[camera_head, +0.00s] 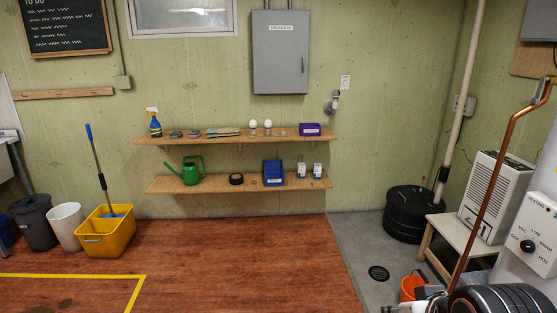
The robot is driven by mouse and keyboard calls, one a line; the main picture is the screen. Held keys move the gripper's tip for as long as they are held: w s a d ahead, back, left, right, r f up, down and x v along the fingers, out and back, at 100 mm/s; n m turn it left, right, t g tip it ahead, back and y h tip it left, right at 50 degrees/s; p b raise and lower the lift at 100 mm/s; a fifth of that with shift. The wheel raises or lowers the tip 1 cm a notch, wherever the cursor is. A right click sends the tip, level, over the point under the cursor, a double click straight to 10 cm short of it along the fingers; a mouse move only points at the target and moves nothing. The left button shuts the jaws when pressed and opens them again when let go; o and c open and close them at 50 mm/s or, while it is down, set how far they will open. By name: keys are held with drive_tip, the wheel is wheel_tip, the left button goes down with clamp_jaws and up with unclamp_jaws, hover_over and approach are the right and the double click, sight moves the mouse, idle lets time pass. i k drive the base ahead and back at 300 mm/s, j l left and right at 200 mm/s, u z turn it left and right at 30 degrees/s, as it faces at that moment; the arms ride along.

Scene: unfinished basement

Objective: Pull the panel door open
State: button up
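The grey electrical panel (280,52) is mounted high on the green wall, right of the window. Its door (279,65) appears closed, flush with the box. A small dark handle (303,65) sits near the door's right edge.
Two wooden shelves (240,182) with several items hang below the panel. The reddish wooden floor (230,265) before the shelves is clear.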

sight(280, 38)
drive_tip(key=i+u, duration=0.35)
drive_tip(key=i, duration=1.7)
